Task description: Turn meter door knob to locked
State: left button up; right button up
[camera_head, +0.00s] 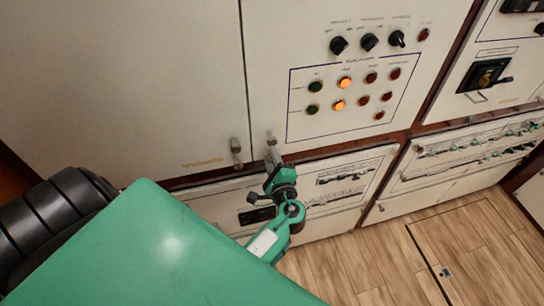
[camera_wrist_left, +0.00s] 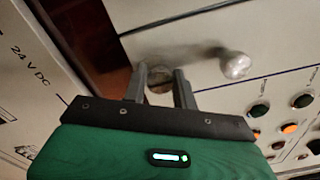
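My left gripper (camera_head: 272,157) reaches up to the cabinet front, just below a small metal knob (camera_head: 270,138) by the seam between two tall doors. A second metal knob (camera_head: 236,150) is just left of it. In the left wrist view the two fingers of my left gripper (camera_wrist_left: 160,77) stand partly apart, with a round metal knob (camera_wrist_left: 160,82) filling the gap between them. Another shiny knob (camera_wrist_left: 236,65) is apart from the fingers on the right. I cannot tell the meter door knob's lock position. My right gripper is not in view.
A panel of lamps (camera_head: 344,82) and black rotary switches (camera_head: 368,42) is to the right of the knobs. Lower switch panels (camera_head: 345,180) are under them. The wooden floor (camera_head: 350,260) is clear at the lower right.

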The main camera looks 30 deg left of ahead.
pick_arm(q)
jog(key=o, duration=0.4)
jog(key=shift+c, duration=0.2)
jog(key=shift+s+d, duration=0.1)
jog(key=b+v, duration=0.1)
jog(key=v, duration=1.2)
jog(key=shift+d, duration=0.25)
jog(key=shift+s+f, duration=0.1)
jog(key=s+d+f+g+h, duration=0.1)
jog(key=s+f+h, duration=0.15)
jog(key=f, duration=0.85)
jog(key=s+d+f+g+h, duration=0.15)
jog(key=f+h, duration=0.25)
jog(key=f, duration=0.7)
jog(key=s+d+f+g+h, duration=0.1)
jog(key=s+f+g+h, duration=0.15)
jog(key=f, duration=0.85)
jog(key=s+a+f+n+g+h, duration=0.2)
jog(key=s+f+n+g+h, duration=0.1)
jog(key=s+f, duration=0.95)
jog(key=s+a+f+n+g, duration=0.1)
jog(key=s+a+f+n, duration=0.2)
jog(key=s, duration=0.4)
jog(key=s+a+f+n+g+h, duration=0.1)
jog(key=s+a+f+n, duration=0.2)
jog(key=s+f, duration=0.3)
jog(key=shift+s+a+f+n+g+h, duration=0.35)
jog(key=shift+s+n, duration=0.55)
jog(key=shift+s, duration=0.3)
